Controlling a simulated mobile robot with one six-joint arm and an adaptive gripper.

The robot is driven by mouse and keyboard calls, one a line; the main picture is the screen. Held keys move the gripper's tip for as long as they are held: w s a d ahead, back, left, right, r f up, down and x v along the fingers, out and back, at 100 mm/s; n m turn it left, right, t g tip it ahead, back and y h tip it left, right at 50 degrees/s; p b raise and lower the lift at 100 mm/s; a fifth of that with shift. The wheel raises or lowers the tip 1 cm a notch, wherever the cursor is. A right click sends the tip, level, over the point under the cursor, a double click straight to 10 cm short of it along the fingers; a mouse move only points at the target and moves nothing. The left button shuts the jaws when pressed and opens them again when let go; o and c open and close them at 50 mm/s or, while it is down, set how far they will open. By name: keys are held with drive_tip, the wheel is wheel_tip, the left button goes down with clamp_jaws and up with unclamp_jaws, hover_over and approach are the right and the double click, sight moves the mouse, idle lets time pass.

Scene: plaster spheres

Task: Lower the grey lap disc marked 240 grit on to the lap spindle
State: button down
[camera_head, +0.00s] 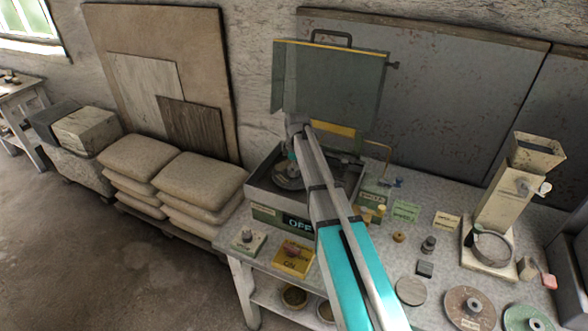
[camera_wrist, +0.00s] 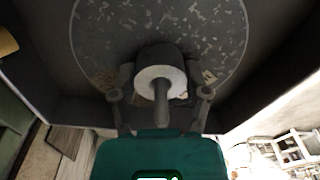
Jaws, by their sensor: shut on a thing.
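A speckled grey lap disc (camera_wrist: 200,28) with a dark raised hub (camera_wrist: 160,58) fills the upper middle of the wrist view. My gripper (camera_wrist: 160,95) is shut on the hub, one finger at each side. The lap spindle (camera_wrist: 161,100) shows as a thin grey pin at the middle of the hub's pale end face, apparently through its bore. How far down the disc is cannot be told. In the head view the grey disc (camera_head: 287,181) is inside the lap machine's basin (camera_head: 262,196), partly hidden by my arm. No grit mark is readable.
A brown disc (camera_head: 456,298) and a green disc (camera_head: 515,321) lie at the table's front right. Sacks (camera_head: 205,180) are stacked left of the table.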

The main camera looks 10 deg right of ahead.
drive_tip(key=shift+f, duration=0.1)
unclamp_jaws()
idle(0.6)
drive_tip(key=shift+r+p, duration=2)
drive_tip(key=shift+r, duration=0.05)
drive_tip(key=s+f+m+b, duration=0.2)
drive_tip(key=s+m, duration=0.5)
drive_tip(key=s, duration=0.7)
drive_tip(key=s+f+m+b, duration=0.2)
drive_tip(key=s+m, duration=0.5)
drive_tip(key=s, duration=0.8)
drive_tip(key=shift+d+h, duration=0.3)
drive_tip(key=shift+d, duration=0.1)
